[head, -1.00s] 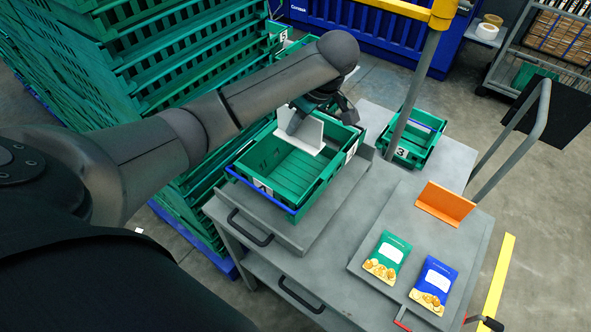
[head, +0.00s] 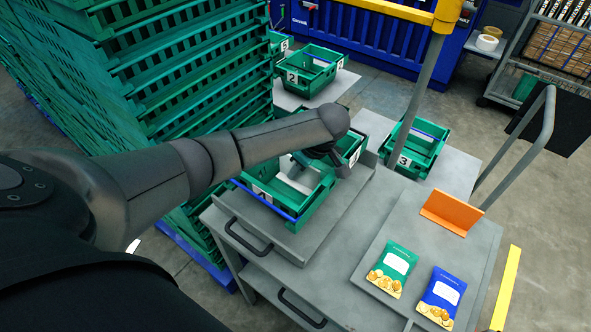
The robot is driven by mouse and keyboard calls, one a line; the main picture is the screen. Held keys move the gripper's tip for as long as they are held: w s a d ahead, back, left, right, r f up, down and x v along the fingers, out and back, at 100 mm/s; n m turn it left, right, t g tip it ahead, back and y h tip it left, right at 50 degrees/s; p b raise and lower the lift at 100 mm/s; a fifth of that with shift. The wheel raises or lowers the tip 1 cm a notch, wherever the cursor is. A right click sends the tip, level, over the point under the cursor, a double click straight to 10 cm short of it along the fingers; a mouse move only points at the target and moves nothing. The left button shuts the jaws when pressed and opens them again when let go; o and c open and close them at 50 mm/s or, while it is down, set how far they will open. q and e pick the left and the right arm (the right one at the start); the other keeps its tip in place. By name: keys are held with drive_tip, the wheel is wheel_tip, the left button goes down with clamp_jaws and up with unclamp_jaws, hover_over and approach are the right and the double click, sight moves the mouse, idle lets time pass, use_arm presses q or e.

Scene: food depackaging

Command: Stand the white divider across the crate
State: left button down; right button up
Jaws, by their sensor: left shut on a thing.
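The white divider (head: 297,182) is in the near green crate (head: 297,219) in the head view. Its low, flat part shows inside the crate, and my left arm hides much of the rest. My left gripper (head: 299,165) is over the crate, shut on the divider. I cannot tell whether the divider touches the crate floor. My right gripper is not in view.
The crate stands on a grey cart top. Crate 3 (head: 413,150) and crate 2 (head: 306,74) stand behind. A grey post (head: 417,90) rises near crate 3.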

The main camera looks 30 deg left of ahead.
use_arm(q)
drive_tip(key=shift+f, duration=0.1)
drive_tip(key=c, duration=1)
unclamp_jaws()
drive_tip(key=p+v, duration=0.2)
drive_tip(key=v, duration=1)
drive_tip(key=shift+p, duration=0.3)
